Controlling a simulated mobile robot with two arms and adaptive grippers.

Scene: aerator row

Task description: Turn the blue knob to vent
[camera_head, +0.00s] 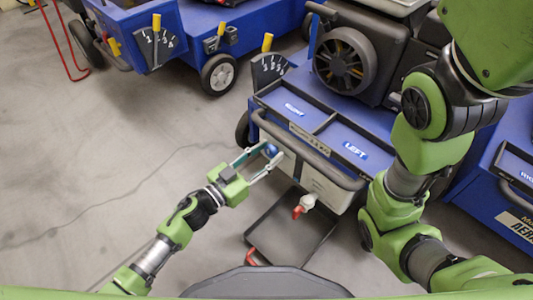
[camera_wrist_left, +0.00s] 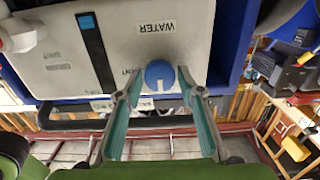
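The blue knob (camera_head: 270,150) is on the pale front panel of the middle blue machine. In the left wrist view the round blue knob (camera_wrist_left: 159,76) sits on a white panel below a WATER label (camera_wrist_left: 157,27). Part of another label shows at its left, half hidden by a finger. My left gripper (camera_head: 275,149) has its two fingers apart, one on each side of the knob. In the wrist view the fingertips (camera_wrist_left: 161,72) flank the knob closely; firm contact cannot be made out. My right arm shows at the right, but its gripper is out of frame.
A dark handle bar (camera_head: 305,150) runs across the machine's front, close to the left fingers. A white tap with a red end (camera_head: 304,205) hangs above a dark tray (camera_head: 292,232). Other blue machines stand left and right.

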